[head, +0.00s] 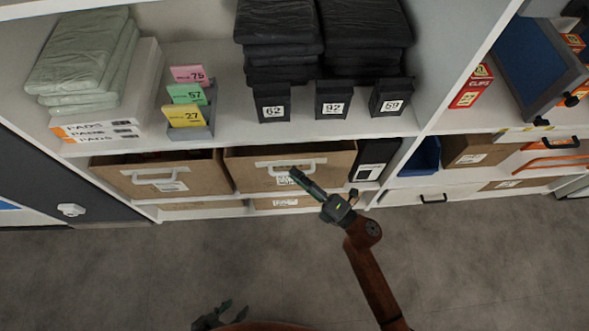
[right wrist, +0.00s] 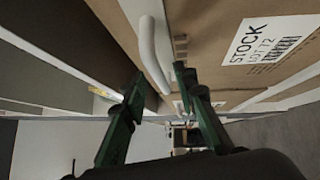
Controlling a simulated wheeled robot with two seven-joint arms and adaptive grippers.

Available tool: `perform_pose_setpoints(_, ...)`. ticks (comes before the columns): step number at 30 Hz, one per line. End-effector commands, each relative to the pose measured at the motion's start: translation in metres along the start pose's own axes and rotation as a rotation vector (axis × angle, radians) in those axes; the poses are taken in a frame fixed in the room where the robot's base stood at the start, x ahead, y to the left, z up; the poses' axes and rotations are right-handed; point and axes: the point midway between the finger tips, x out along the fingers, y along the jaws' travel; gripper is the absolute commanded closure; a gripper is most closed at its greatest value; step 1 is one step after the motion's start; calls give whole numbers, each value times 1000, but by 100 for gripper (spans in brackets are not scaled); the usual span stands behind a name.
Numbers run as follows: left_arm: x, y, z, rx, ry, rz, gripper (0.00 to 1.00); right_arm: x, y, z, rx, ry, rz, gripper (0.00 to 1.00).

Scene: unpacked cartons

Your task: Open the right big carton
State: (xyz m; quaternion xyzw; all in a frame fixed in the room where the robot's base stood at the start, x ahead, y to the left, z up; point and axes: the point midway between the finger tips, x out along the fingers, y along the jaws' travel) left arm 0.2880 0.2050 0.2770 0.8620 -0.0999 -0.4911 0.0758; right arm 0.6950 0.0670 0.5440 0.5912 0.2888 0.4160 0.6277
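The right big carton (head: 245,178) is a brown box on the lower shelf, with a white handle (head: 309,162) and a label on its front. My right gripper (head: 294,174) is in front of this carton at the handle. In the right wrist view, the fingers (right wrist: 158,80) are apart, with the lower end of the white handle (right wrist: 149,45) between or just beyond their tips. I cannot tell whether they touch it. The carton front with its STOCK label (right wrist: 265,42) lies beyond. My left gripper (head: 220,315) is low at the bottom edge, away from the shelf, its fingers apart and empty.
A similar left carton (head: 200,177) stands directly beside it. A black-and-white binder box (head: 371,163) is to its right. The shelf board (head: 235,134) above carries black boxes and price cards. Grey floor (head: 130,270) in front is clear.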

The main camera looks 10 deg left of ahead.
Motion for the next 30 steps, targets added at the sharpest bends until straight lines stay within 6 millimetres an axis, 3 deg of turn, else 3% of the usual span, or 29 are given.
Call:
perform_pose_setpoints(6,9,-6,6,12,32,-8,60,18,-2,0,3,-2,-1,73)
perform_pose_setpoints(15,9,-6,5,13,38,-9,60,20,0,0,2,-1,0,74)
perform_pose_setpoints(26,10,-6,5,13,38,-9,60,20,0,0,2,-2,-1,99)
perform_pose_setpoints(30,10,-6,5,13,37,-9,60,20,-1,0,2,-2,-1,100)
